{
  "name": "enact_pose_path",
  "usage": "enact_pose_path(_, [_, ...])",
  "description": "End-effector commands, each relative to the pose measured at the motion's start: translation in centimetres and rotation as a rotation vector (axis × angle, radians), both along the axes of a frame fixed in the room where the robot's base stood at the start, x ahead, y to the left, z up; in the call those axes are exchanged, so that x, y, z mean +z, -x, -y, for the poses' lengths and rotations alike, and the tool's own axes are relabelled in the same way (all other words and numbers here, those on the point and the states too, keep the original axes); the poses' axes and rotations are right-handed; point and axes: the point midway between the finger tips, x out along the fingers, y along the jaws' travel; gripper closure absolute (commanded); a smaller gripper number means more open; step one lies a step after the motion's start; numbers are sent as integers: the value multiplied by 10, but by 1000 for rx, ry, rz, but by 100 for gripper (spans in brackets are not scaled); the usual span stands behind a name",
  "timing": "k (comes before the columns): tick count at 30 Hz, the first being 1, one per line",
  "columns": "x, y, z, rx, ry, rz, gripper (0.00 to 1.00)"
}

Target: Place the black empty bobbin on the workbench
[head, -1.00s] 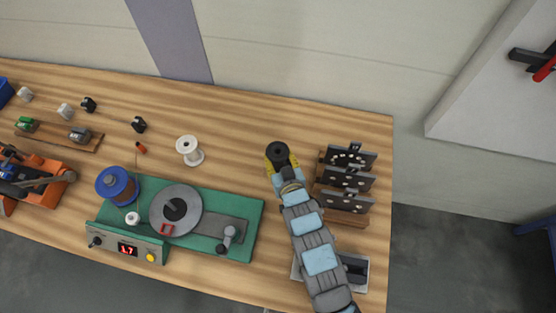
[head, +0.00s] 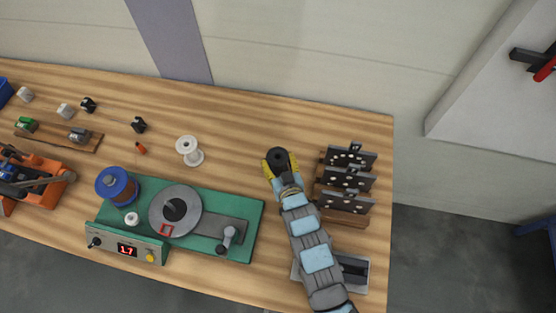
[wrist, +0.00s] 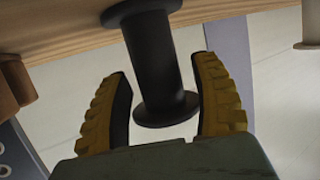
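The black empty bobbin (head: 277,155) stands upright on the wooden workbench (head: 240,125), left of the rack of dark plates. In the wrist view the bobbin (wrist: 155,60) shows its bare dark core, with one flange against the wood and the other flange nearer the camera. My gripper (head: 281,164) has its yellow ribbed fingers spread on either side of the bobbin. In the wrist view there are gaps between the fingers and the bobbin's core, so the gripper is open around it.
A rack with several dark perforated plates (head: 347,180) stands close to the right of my gripper. A white spool (head: 189,151) and a green winding machine (head: 240,205) are to the left. The bench behind the bobbin is clear.

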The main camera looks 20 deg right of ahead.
Motion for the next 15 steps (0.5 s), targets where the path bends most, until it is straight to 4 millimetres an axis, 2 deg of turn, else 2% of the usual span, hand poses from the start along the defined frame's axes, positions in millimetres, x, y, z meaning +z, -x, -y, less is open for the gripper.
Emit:
enact_pose_path(10, [5, 0, 0, 0, 0, 1, 37])
enact_pose_path(15, [7, 16, 0, -3, 1, -3, 37])
